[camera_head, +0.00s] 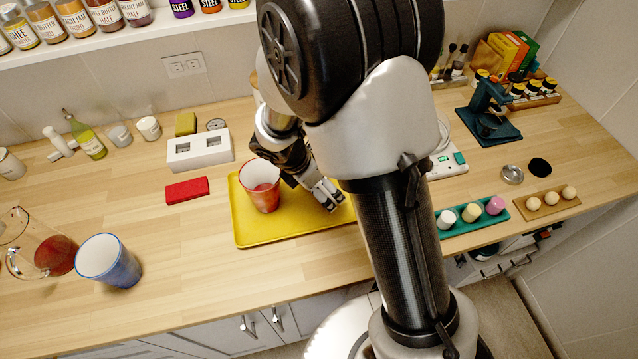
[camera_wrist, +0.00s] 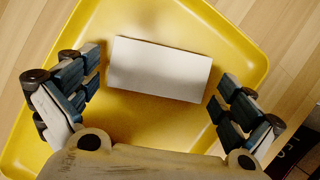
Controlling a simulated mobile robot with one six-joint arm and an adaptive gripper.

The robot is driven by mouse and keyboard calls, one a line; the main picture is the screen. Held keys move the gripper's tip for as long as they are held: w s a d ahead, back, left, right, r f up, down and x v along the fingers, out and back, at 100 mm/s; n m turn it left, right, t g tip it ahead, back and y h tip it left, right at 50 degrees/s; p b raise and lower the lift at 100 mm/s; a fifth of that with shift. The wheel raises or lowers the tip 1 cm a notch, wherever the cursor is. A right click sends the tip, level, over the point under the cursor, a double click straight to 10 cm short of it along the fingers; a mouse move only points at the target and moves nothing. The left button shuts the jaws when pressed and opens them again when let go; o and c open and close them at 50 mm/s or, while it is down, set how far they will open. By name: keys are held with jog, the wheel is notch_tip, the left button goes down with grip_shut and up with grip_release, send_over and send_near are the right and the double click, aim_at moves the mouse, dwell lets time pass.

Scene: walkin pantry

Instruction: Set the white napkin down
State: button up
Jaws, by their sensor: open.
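The white napkin (camera_wrist: 160,69) is a folded rectangle lying in the yellow tray (camera_wrist: 226,32), seen in the wrist view. My gripper (camera_wrist: 157,92) is open, with one finger off each short end of the napkin and a gap on both sides. In the head view my gripper (camera_head: 328,194) is low over the right part of the yellow tray (camera_head: 262,236). The napkin is mostly hidden there by my gripper and arm. I cannot tell the exact height of the fingers above the tray.
A red cup (camera_head: 262,188) stands in the tray just left of my gripper. A red block (camera_head: 187,190) and a white box (camera_head: 199,150) are left of the tray. A blue cup (camera_head: 108,262) and a pitcher (camera_head: 40,248) stand far left. A teal tray (camera_head: 470,226) holds small cylinders at right.

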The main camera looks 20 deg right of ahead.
jog(key=shift+r, duration=0.1)
jog(key=s+r+m+p, duration=0.2)
jog(key=s+r+m, duration=0.1)
jog(key=r, duration=0.6)
jog(key=s+r+m+p, duration=0.3)
jog(key=r, duration=0.7)
jog(key=s+r+m+t+y, duration=0.1)
jog(key=s+r+m+y, duration=0.1)
jog(key=s+r+m, duration=0.2)
jog(key=s+d+r+m+t+y, duration=0.1)
jog(key=s+r+m, duration=0.4)
jog(key=s+m, duration=0.6)
jog(key=shift+s+d+m+t+y, duration=0.2)
jog(key=shift+m+t+y, duration=0.3)
jog(key=shift+m, duration=0.2)
